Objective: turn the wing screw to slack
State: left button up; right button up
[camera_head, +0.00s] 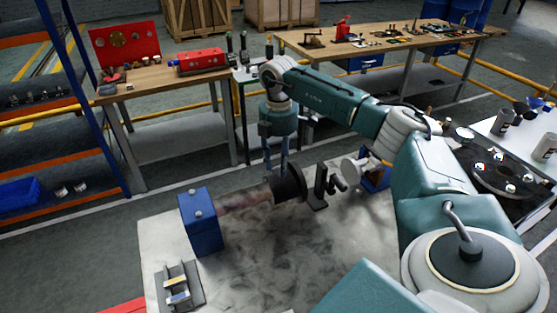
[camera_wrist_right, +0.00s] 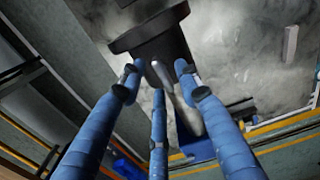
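My right gripper (camera_head: 277,168) reaches down over the pale bench, its fingertips at the black round part (camera_head: 290,184) on the bench. The right wrist view shows its blue fingers (camera_wrist_right: 159,80) spread apart around a small pale metal piece (camera_wrist_right: 162,74). This piece may be the wing screw, but its wings are not clear. It lies just under a black stepped part (camera_wrist_right: 150,28). I cannot tell whether any finger touches it. In the head view the screw cannot be picked out behind the fingers. My left gripper is not in view.
A blue block (camera_head: 199,222) with a rusty shaft stands left on the bench (camera_head: 290,265). A black bracket (camera_head: 318,188) stands right of the round part. A grey holder (camera_head: 179,287) is at the front left. A black round plate (camera_head: 492,168) is on the right table.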

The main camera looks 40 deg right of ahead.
grip_shut()
